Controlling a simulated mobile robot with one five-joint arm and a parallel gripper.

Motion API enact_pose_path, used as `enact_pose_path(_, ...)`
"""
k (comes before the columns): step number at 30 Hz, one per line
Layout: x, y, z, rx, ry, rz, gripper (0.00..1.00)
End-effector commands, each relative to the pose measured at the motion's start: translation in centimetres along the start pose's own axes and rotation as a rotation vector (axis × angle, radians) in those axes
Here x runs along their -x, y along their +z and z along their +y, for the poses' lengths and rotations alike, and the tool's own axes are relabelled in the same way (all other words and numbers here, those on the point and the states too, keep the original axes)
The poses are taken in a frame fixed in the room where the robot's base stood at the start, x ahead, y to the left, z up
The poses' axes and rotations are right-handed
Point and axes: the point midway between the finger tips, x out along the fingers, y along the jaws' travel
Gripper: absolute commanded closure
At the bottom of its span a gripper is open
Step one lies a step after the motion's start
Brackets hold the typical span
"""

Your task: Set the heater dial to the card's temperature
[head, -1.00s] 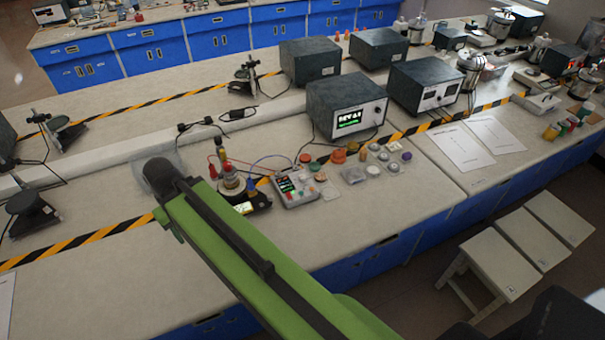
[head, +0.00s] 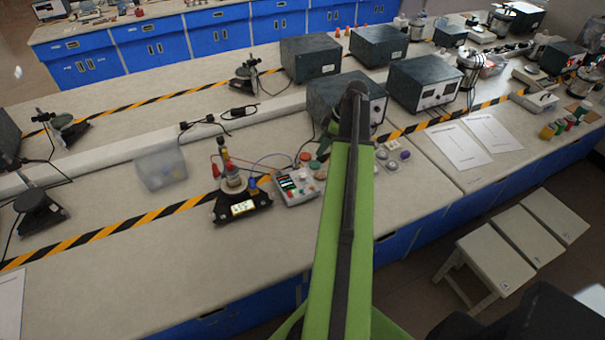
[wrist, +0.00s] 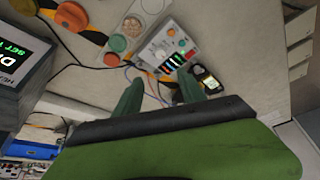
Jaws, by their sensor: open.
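A light grey control box (head: 297,187) with a dark striped panel and coloured buttons stands on the bench. It also shows in the wrist view (wrist: 172,46), with a pale round knob that may be the dial. Left of it in the head view is a black-based device (head: 240,207) with a small lit yellow panel. A dark instrument (head: 318,88) is partly hidden by my arm; its lit green-white screen (wrist: 18,52) is cut off in the wrist view, its text partial. No temperature card is legible. My gripper (wrist: 160,80) is open and empty, its green fingers apart before the control box.
Several coloured lids and pots (head: 393,158) lie right of the control box. A clear plastic bin (head: 161,167) stands to its left. Cables cross the bench, and white sheets (head: 455,143) lie at right.

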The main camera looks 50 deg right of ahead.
Motion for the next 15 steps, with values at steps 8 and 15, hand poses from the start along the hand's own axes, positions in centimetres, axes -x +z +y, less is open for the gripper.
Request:
enact_pose_path(8,-3.2,0.3,-0.1,-0.001,0.0,-0.002,0.52)
enact_pose_path(15,-8.6,0.5,0.0,-0.001,0.0,-0.002,0.52)
